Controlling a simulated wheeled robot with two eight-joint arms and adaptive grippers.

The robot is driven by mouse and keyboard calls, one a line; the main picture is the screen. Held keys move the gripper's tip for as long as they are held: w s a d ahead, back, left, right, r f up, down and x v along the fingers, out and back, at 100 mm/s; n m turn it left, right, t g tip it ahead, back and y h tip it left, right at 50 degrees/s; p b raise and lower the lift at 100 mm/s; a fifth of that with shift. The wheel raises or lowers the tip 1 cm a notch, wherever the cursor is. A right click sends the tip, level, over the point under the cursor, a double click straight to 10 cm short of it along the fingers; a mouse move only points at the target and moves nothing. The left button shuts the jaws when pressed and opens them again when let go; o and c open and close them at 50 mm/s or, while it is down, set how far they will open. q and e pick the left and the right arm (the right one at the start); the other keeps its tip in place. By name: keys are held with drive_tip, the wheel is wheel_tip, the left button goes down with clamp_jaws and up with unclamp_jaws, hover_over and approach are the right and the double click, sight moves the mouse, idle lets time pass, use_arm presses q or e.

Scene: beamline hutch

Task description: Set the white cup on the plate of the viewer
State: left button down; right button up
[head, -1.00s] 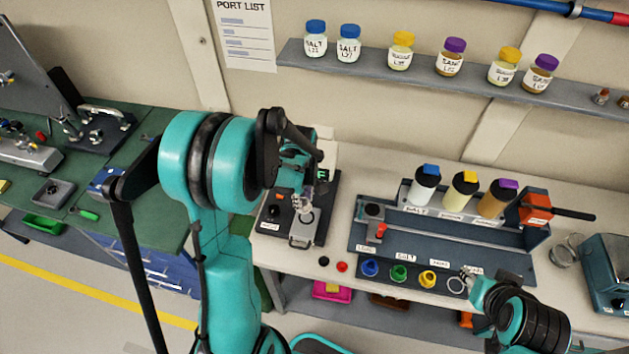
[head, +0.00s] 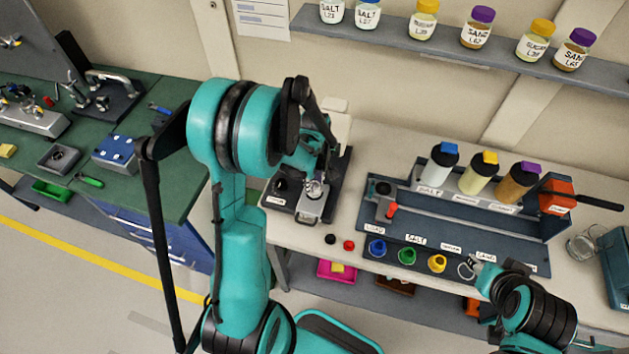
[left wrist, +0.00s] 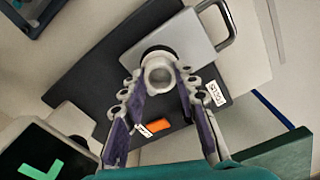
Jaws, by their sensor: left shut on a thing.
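The viewer (head: 276,203) is a dark-based device on the bench with a silver plate (head: 311,208) and a looped handle. Its plate also shows in the left wrist view (left wrist: 188,43). My left gripper (head: 318,178) is shut on the white cup (left wrist: 160,74), with one purple-padded finger on each side. In the left wrist view the cup's open top faces the camera, over the dark round spot on the plate. I cannot tell whether the cup touches the plate. My right gripper (head: 476,268) is beside a pale ring in the cup row; its jaws are too small to read.
A rack at right holds blue (head: 376,248), green (head: 407,256) and yellow (head: 437,263) cups and several bottles (head: 476,172). A lit green display (left wrist: 40,168) stands near the left gripper. An orange-handled device (head: 556,197) is at the rack's end.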

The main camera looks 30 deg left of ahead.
use_arm(q)
drive_tip(key=shift+f+b, duration=0.55)
drive_tip(key=shift+f, duration=0.2)
idle(0.7)
drive_tip(key=c, duration=1.1)
unclamp_jaws()
drive_tip(key=shift+o, duration=0.2)
drive_tip(key=shift+r, duration=0.1)
